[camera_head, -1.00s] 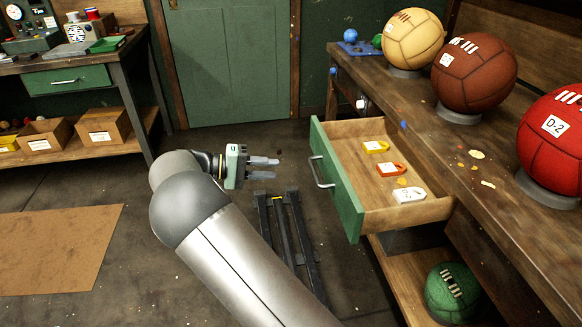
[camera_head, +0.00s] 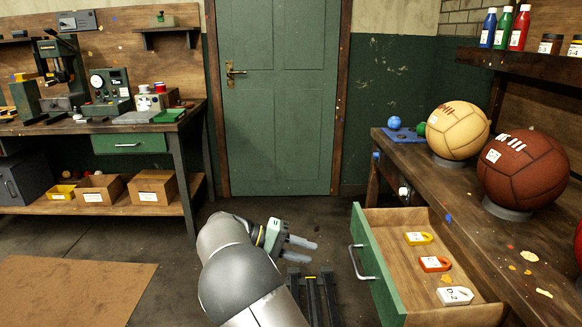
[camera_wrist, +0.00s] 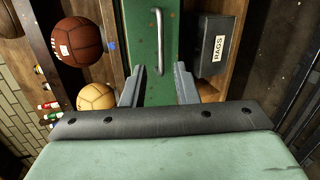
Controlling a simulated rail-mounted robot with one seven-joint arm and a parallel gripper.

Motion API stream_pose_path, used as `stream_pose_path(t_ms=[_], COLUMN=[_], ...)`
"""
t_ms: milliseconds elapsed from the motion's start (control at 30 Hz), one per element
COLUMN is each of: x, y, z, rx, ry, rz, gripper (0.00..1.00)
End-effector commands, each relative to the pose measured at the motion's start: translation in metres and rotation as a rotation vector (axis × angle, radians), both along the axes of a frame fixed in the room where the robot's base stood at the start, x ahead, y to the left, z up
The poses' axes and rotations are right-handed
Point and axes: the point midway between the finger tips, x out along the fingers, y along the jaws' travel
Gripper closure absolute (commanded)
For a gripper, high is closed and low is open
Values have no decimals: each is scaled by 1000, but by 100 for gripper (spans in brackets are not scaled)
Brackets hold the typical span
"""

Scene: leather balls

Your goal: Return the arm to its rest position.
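My gripper (camera_head: 300,244) is to the left of the open green drawer (camera_head: 377,268) in the head view, with its fingers pointing right toward it. In the wrist view its two fingers (camera_wrist: 158,86) stand apart with nothing between them, and the drawer's green front with its metal handle (camera_wrist: 160,42) lies beyond. My arm is bent, with a grey elbow in the lower middle of the head view. The drawer holds a yellow tag (camera_head: 418,238), an orange tag (camera_head: 434,264) and a white tag (camera_head: 455,296).
The right bench (camera_head: 470,215) carries a cream ball (camera_head: 457,130), a brown ball (camera_head: 522,170) and a partly cut-off red ball. A left bench (camera_head: 100,127) holds tools above cardboard boxes. A black RAGS box (camera_wrist: 216,44) shows in the wrist view. Floor before the green door (camera_head: 279,95) is clear.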

Motion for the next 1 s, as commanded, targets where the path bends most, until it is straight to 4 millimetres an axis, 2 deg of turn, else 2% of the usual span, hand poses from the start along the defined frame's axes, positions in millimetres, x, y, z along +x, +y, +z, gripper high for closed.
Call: stream_pose_path(t_ms=[33,133,200,333,500,600,700,833,1000], x=[-9,-40,-68,-125,-205,-248,-280,-306,-316], y=[-25,-67,-89,-114,-123,-120,-117,-113,-111], z=[26,51,67,98,137,153,161,163,160], rx=[81,285,438,702,989,1110,1186,1237,1254], ry=[30,108,147,170,120,63,3,-50,-75], rz=[-34,-79,-98,-106,-78,-51,-27,-7,2], gripper=[73,73,73,73,73,73,73,73,73])
